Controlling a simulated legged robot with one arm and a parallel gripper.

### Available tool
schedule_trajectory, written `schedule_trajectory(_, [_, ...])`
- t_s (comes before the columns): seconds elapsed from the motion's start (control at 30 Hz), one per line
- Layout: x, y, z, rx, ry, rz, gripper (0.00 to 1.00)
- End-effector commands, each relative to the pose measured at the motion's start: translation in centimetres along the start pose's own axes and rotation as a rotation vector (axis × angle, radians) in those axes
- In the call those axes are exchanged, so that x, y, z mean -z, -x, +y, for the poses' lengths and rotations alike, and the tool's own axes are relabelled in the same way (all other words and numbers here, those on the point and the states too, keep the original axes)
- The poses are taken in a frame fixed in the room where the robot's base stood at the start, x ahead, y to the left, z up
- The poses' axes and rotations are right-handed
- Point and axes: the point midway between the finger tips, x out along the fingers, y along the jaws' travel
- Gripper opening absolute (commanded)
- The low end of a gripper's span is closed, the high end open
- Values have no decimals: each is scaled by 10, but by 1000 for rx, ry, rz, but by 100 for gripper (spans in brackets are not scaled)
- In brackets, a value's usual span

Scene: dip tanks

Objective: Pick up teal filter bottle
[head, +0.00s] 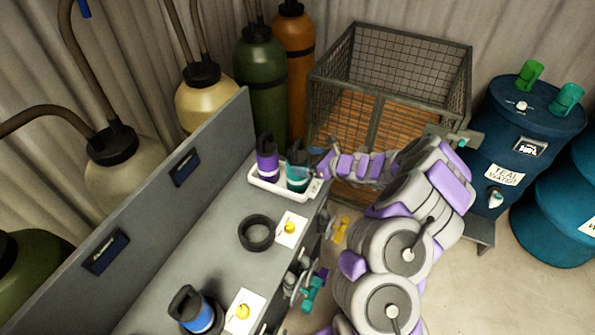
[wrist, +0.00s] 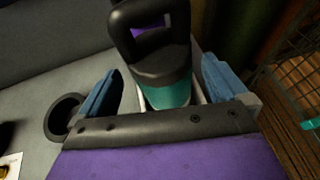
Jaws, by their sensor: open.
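The teal filter bottle (head: 297,171) has a black cap with a loop handle and stands upright in a white tray (head: 264,188) at the far end of the grey bench. A purple bottle (head: 267,160) stands beside it on the left in the same tray. In the wrist view the teal bottle (wrist: 166,92) is between the two blue fingers of my gripper (wrist: 160,88), with gaps on both sides. My gripper is open and empty. In the head view my gripper (head: 318,166) is at the right side of the teal bottle, and its fingers are hard to make out.
A black ring (head: 257,233) lies on the bench near the tray. A blue bottle (head: 191,312) stands at the near end. A wire crate (head: 390,85) stands behind the bench end, and blue water barrels (head: 520,125) stand at the right. The bench's back panel (head: 150,215) runs along its left.

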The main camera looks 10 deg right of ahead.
Motion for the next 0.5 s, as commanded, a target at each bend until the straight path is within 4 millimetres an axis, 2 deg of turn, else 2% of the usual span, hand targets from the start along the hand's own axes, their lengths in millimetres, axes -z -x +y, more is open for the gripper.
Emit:
schedule_trajectory(0.1, [0, -20, -2, -2, 6, 3, 100])
schedule_trajectory(0.23, [-1, -37, -2, -2, 3, 2, 100])
schedule_trajectory(0.5, [-3, -44, -2, -1, 1, 0, 100])
